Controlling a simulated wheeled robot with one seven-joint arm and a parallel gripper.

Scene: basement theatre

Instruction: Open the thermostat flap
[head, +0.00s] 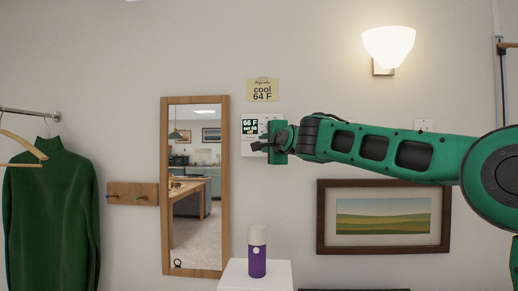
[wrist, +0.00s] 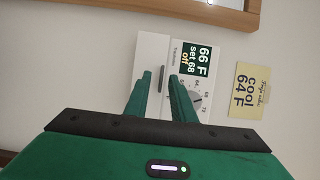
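The white thermostat (wrist: 150,50) is on the wall, with a dark display (wrist: 198,60) reading "66 F set 68 off" and a numbered dial (wrist: 192,98). It also shows in the head view (head: 262,118), partly hidden by my gripper (head: 268,146). A narrow dark upright bar (wrist: 161,79), like a handle, shows on its white face. Contact with the bar cannot be made out.
A yellow note (head: 262,90) reading "cool 64 F" is above the thermostat. A wood-framed mirror (head: 166,190) hangs left, and a framed picture (head: 384,216) is below my arm. A purple bottle (head: 257,262) stands on a white pedestal (head: 280,272) below.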

